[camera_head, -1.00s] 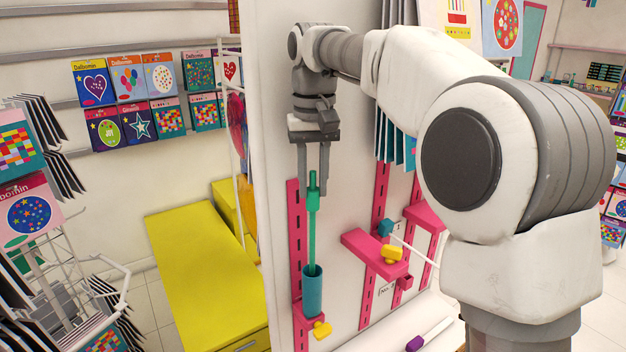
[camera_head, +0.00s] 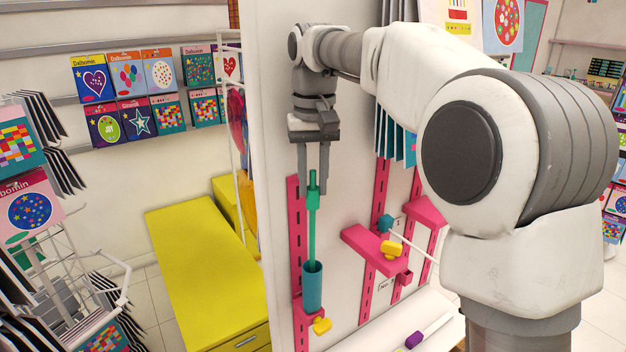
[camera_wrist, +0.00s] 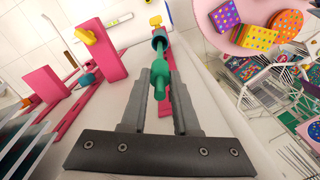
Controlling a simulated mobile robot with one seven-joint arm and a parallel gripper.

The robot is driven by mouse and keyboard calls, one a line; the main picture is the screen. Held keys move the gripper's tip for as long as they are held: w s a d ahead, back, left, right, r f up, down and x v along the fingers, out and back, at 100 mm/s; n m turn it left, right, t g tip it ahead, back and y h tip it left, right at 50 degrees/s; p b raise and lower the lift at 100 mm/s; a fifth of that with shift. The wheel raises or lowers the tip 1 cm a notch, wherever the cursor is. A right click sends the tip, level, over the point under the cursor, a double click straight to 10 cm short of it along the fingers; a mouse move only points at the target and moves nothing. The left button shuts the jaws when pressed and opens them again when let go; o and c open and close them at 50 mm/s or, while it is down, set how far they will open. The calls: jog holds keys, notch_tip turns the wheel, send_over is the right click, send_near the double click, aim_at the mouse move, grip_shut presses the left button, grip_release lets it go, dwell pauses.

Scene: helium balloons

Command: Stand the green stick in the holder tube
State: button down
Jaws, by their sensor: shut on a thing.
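The green stick (camera_head: 312,225) hangs upright below my gripper (camera_head: 313,188), which is shut on its thicker top part. The lower end of the stick is at the mouth of the teal holder tube (camera_head: 312,290) and hidden by its rim, so the depth inside cannot be told. The tube stands on a pink bracket on the white panel. In the wrist view the green stick (camera_wrist: 160,80) lies between the fingers of my gripper (camera_wrist: 161,80) and runs to the teal tube (camera_wrist: 159,36).
A yellow block (camera_head: 322,325) is beside the tube's base. To the right, a pink shelf (camera_head: 365,245) holds another yellow block (camera_head: 391,248), with a teal piece (camera_head: 386,224) and white rod nearby. A purple-ended stick (camera_head: 414,340) lies below. A yellow cabinet (camera_head: 205,275) stands left.

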aim_at(313, 207)
jog(key=shift+f, duration=0.15)
jog(key=shift+f+b, duration=0.35)
jog(key=shift+f, duration=0.5)
dwell(0.9)
jog(key=shift+f, duration=0.7)
dwell(0.8)
jog(key=shift+f+b, duration=0.4)
jog(key=shift+f, duration=0.65)
dwell(0.7)
jog(key=shift+f, duration=0.55)
dwell(0.9)
